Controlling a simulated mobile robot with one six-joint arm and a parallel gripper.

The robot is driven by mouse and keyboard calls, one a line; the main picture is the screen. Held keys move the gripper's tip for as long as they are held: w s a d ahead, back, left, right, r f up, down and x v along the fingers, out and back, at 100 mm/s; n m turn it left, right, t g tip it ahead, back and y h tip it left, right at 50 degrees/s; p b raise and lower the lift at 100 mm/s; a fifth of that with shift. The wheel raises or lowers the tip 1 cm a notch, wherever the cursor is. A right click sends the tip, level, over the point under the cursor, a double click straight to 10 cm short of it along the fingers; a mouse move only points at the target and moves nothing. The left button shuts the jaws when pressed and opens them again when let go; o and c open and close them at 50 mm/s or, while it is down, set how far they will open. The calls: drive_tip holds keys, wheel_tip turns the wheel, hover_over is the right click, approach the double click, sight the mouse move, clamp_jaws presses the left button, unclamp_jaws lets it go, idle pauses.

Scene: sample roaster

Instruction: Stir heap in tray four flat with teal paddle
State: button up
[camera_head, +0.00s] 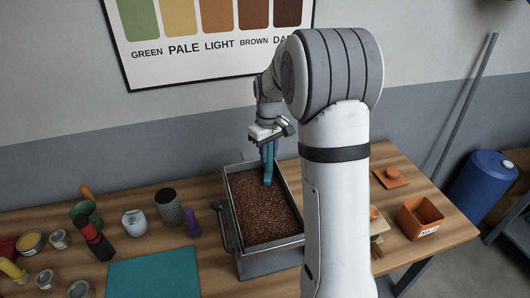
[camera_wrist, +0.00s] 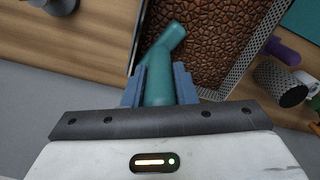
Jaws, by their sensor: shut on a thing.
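My gripper (camera_wrist: 158,88) is shut on the teal paddle (camera_wrist: 168,42); its blue-grey fingers close on both sides of the handle. In the head view the teal paddle (camera_head: 268,172) points down into the back of a metal tray (camera_head: 299,239) with perforated sides. The tray holds a bed of brown beans (camera_head: 262,207), which looks fairly level from here. The paddle's lower end is at or just above the beans; I cannot tell whether it touches. In the wrist view the brown beans (camera_wrist: 215,35) lie beyond the paddle's bent end. No number shows on the tray.
A teal mat (camera_head: 155,273) lies left of the tray, with a purple object (camera_head: 192,223) and a dark speckled cylinder (camera_head: 169,208) behind it. An orange box (camera_head: 419,217) stands at the right. The wall is close behind the table.

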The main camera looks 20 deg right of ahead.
drive_tip(key=shift+r, duration=0.1)
wheel_tip(320, 180, up, 6)
drive_tip(key=p, duration=0.4)
drive_tip(key=w+r+p, duration=0.2)
drive_tip(key=w+p, duration=0.4)
drive_tip(key=w, duration=0.4)
drive_tip(key=shift+r, duration=0.4)
drive_tip(key=shift+d, duration=0.1)
idle(0.8)
